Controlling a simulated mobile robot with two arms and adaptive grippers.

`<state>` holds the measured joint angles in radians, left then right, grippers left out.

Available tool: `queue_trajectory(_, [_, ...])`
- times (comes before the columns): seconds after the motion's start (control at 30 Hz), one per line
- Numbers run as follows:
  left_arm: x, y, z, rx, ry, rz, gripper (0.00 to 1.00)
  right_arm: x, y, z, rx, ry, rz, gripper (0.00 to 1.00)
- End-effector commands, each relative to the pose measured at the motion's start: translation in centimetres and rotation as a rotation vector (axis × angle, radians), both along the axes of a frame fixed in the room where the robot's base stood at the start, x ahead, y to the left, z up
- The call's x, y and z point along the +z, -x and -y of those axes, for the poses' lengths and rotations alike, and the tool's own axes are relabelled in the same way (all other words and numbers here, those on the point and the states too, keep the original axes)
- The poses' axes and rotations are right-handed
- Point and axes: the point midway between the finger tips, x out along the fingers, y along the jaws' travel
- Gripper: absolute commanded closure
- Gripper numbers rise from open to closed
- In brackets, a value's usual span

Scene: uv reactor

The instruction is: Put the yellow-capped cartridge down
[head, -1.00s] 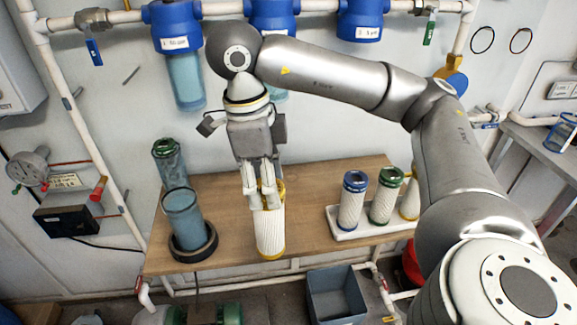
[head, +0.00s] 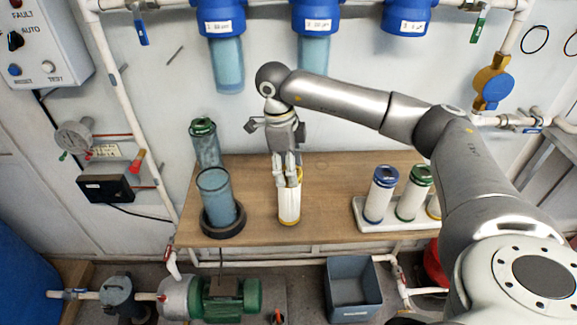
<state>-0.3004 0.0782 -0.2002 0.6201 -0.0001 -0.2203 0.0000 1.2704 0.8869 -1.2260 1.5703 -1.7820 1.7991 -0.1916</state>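The yellow-capped cartridge (head: 289,208), white with yellow ends, stands upright at the front middle of the wooden bench (head: 330,215). My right gripper (head: 288,180) comes down on it from above. Its fingers are at the cartridge's upper end, with the yellow rim showing beside them. They appear closed around the top, and the cartridge's lower end appears to be at the bench top near its front edge. My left gripper is not in view.
A clear blue housing bowl (head: 216,196) stands in a black ring (head: 224,230) left of the cartridge, with a green-capped canister (head: 204,142) behind. A white tray (head: 374,226) at right holds blue-capped, green-capped and yellow-capped cartridges. A grey bin (head: 352,290) sits below.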

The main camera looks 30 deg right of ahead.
Motion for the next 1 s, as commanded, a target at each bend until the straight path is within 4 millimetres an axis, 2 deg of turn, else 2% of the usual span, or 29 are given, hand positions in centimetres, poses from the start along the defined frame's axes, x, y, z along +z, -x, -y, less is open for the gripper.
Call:
queue_trajectory(0.03, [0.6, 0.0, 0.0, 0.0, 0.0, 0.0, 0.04, -0.2, 0.0, 0.0, -0.001, 0.001, 0.001, 0.87])
queue_trajectory(0.1, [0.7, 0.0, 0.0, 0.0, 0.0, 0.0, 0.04, -0.8, 0.0, 0.0, -0.001, 0.0, 0.001, 0.87])
queue_trajectory(0.47, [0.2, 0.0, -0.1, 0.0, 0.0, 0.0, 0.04, -1.4, 0.0, 0.0, -0.002, 0.0, 0.003, 0.87])
queue_trajectory(0.5, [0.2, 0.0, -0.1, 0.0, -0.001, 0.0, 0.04, -1.4, 0.0, 0.0, -0.002, 0.0, 0.003, 0.45])
queue_trajectory(0.6, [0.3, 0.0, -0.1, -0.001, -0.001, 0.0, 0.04, -1.3, 0.0, 0.0, -0.002, 0.0, 0.003, 0.32])
queue_trajectory(0.67, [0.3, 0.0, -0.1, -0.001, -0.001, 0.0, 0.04, -1.3, 0.0, 0.0, -0.002, 0.0, 0.003, 0.25])
queue_trajectory(1.0, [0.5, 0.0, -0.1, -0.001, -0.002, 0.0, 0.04, -1.2, 0.0, 0.0, -0.002, 0.0, 0.003, 0.25])
